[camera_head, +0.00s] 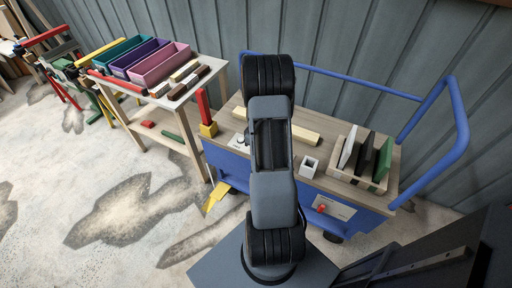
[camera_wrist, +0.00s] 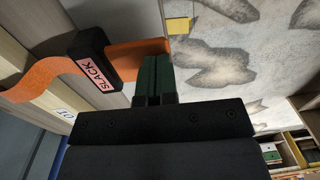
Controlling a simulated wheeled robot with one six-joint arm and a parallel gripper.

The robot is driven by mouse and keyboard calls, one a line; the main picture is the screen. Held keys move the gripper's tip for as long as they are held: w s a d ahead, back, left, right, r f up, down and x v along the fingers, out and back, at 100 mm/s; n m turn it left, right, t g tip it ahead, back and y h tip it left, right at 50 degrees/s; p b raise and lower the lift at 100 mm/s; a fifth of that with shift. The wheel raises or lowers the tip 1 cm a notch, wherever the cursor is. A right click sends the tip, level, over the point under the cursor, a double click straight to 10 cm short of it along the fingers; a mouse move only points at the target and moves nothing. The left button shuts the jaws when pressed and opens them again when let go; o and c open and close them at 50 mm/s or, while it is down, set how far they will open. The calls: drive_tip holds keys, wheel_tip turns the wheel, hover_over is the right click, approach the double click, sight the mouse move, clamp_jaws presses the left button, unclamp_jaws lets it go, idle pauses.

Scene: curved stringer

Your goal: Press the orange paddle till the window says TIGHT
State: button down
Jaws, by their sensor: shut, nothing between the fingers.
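The orange paddle (camera_wrist: 135,55) shows in the wrist view as a flat piece sticking out to the right of a black block. The block's window (camera_wrist: 99,78) reads SLACK. A curved orange band (camera_wrist: 38,80) runs from the block's left side. My gripper (camera_wrist: 154,60) is shut and empty. Its green-faced fingertips overlap the paddle's right part in the picture; I cannot tell whether they touch it. In the head view my own arm hides the paddle, window and gripper.
The blue cart's wooden top (camera_head: 225,122) holds a rack (camera_head: 340,181) of upright panels and a small white box (camera_head: 308,167). A red-and-yellow post (camera_head: 208,128) stands at its left. A side table (camera_head: 185,98) with bins stands further left. Open floor lies in front.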

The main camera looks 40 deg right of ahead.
drive_tip(key=shift+r, duration=0.5)
drive_tip(key=shift+r+p, duration=0.1)
drive_tip(key=shift+p, duration=0.2)
drive_tip(key=shift+r, duration=0.35)
wheel_tip(320, 180, up, 13)
drive_tip(key=w+d+p, duration=0.1)
drive_tip(key=d+p, duration=0.1)
drive_tip(key=shift+d+p, duration=0.35)
drive_tip(key=shift+d, duration=0.05)
drive_tip(key=shift+f, duration=0.25)
